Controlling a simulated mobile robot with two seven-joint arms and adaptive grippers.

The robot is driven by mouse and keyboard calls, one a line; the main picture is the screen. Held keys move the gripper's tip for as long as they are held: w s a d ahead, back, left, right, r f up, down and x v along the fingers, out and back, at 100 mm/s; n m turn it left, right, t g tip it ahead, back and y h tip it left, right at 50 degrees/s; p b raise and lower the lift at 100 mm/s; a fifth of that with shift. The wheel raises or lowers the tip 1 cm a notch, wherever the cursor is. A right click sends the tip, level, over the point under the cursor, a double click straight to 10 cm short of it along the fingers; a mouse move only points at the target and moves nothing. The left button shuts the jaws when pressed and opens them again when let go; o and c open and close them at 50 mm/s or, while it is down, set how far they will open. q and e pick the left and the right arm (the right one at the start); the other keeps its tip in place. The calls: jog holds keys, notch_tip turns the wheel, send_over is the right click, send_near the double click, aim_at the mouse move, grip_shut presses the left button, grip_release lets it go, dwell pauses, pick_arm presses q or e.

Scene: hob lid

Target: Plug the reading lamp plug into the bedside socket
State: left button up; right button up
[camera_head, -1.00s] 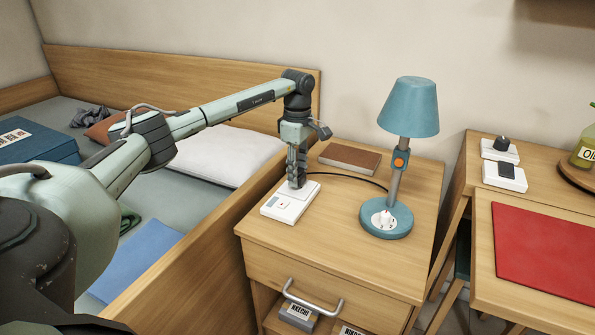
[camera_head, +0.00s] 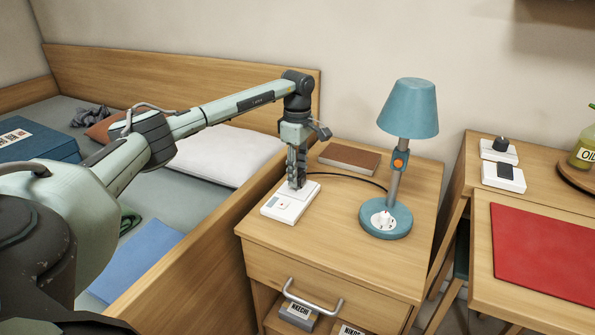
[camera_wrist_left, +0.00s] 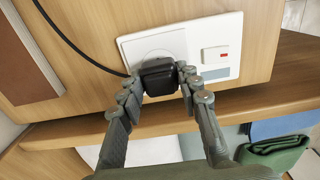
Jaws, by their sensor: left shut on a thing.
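The white bedside socket (camera_head: 283,207) lies on the nightstand top, and it also shows in the left wrist view (camera_wrist_left: 217,62). My left gripper (camera_head: 298,185) points down over the far end of the socket. In the left wrist view its fingers (camera_wrist_left: 160,82) are shut on the black plug (camera_wrist_left: 158,78), which sits at the round outlet. Whether the plug is fully seated cannot be told. A black cord (camera_head: 345,177) runs from there toward the teal reading lamp (camera_head: 408,110). My right gripper is not in view.
A brown book (camera_head: 349,158) lies behind the socket on the nightstand (camera_head: 330,237). The bed with a white pillow (camera_head: 228,153) is on the left. A desk with a red mat (camera_head: 550,250) stands on the right.

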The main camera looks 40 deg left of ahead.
aim_at(298, 170)
pick_arm(q)
jog(key=shift+f+b, duration=0.3)
jog(key=shift+f, duration=0.35)
jog(key=o, duration=1.2)
jog(key=shift+c, duration=0.2)
notch_tip(298, 170, up, 12)
